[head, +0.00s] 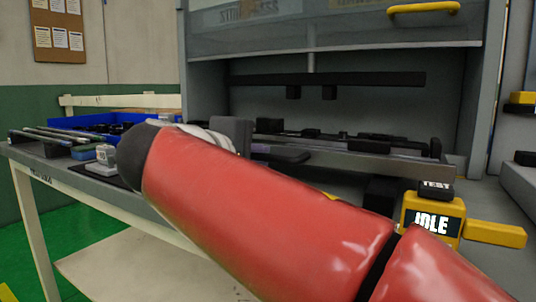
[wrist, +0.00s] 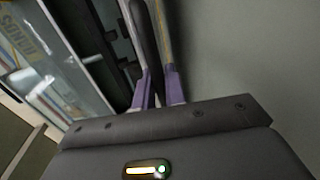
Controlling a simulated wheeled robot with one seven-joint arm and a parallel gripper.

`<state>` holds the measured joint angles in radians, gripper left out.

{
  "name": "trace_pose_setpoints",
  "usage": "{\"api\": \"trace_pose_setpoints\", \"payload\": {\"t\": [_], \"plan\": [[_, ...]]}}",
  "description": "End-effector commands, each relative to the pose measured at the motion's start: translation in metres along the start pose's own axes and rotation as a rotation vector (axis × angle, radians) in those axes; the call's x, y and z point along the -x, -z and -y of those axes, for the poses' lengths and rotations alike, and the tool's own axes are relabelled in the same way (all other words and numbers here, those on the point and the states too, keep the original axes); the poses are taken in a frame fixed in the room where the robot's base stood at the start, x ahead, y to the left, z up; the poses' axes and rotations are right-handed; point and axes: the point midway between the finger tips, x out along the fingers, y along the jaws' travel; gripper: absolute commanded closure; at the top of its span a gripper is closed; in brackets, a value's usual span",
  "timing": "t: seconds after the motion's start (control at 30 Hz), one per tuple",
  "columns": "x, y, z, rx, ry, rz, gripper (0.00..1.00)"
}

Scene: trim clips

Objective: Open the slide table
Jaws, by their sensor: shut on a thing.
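The slide table (head: 400,168) is a grey tray with a light front edge and black fixtures on it, low inside the grey test cabinet. My gripper (head: 298,157) lies at its front edge, left of the middle, reaching in from the left. In the wrist view the purple-based fingers of my gripper (wrist: 150,35) are close together, with a dark strip between them. They are shut on what appears to be the slide table's handle, though the fingers mostly hide it. My red arm covers the area below and left of the tray.
The cabinet's clear front door is raised, with a yellow handle (head: 424,9) at the top. A yellow box reading IDLE (head: 432,219) stands at the front right, with a TEST button (head: 436,186) on top. A side bench (head: 80,172) at left holds a blue bin (head: 75,122).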

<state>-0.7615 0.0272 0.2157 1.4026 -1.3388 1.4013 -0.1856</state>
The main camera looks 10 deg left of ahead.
Motion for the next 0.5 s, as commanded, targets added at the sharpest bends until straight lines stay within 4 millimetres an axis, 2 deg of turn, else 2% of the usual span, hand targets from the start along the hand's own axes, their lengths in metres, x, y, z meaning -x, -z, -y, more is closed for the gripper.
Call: {"api": "trace_pose_setpoints", "payload": {"t": [0.17, 0.5], "plan": [[0.0065, 0.0003, 0.0026, 0.001, 0.002, 0.001, 1.00], [0.0067, 0.0002, 0.0025, 0.001, 0.002, 0.001, 1.00]]}}
